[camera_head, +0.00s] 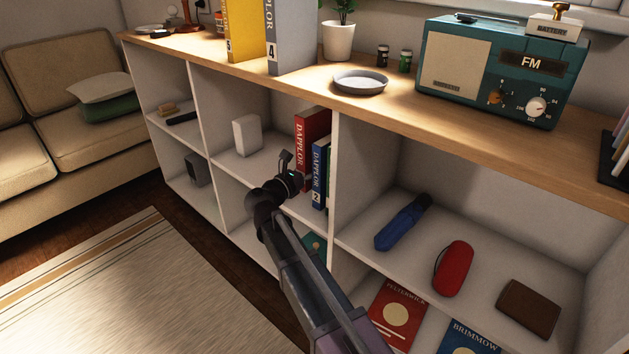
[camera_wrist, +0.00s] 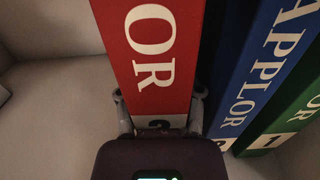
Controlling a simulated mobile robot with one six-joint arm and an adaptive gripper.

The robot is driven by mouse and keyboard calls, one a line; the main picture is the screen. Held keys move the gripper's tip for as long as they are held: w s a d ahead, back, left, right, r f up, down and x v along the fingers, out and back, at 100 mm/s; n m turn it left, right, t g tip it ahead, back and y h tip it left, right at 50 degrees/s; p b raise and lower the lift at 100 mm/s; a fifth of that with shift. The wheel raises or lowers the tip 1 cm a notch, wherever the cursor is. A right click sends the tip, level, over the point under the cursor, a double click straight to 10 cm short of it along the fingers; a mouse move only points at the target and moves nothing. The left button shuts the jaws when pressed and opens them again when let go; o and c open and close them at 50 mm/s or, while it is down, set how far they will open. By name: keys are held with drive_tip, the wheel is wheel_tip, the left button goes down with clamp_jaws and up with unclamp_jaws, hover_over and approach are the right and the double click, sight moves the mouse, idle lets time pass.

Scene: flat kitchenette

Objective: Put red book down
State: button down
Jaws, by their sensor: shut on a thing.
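The red book (camera_head: 312,145) stands upright in the upper middle compartment of the shelf unit, at the left end of a short row of books. It has "DAPPLOR" on its spine. In the wrist view the red book (camera_wrist: 155,55) fills the upper middle. My gripper (camera_head: 293,168) is at the lower part of its spine. In the wrist view my gripper's fingers (camera_wrist: 160,110) are on both sides of the spine, shut on it. The book's lower end is partly hidden by my gripper. I cannot tell whether its base touches the shelf board.
A blue book (camera_head: 320,172) stands close on the right, with a green book (camera_wrist: 297,115) beyond it. A white box (camera_head: 246,135) stands to the left, with free shelf between. A divider (camera_head: 334,170) bounds the compartment on the right. The worktop (camera_head: 420,110) lies above.

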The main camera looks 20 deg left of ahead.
drive_tip(key=shift+f, duration=0.1)
wheel_tip(320, 180, down, 3)
drive_tip(key=b, duration=0.3)
drive_tip(key=shift+f, duration=0.15)
drive_tip(key=shift+w+d+f+b, duration=0.1)
drive_tip(key=shift+w+f+b, duration=0.1)
drive_tip(key=shift+b, duration=0.25)
drive_tip(key=c, duration=0.5)
unclamp_jaws()
drive_tip(key=shift+f, duration=0.1)
drive_tip(key=v, duration=1.2)
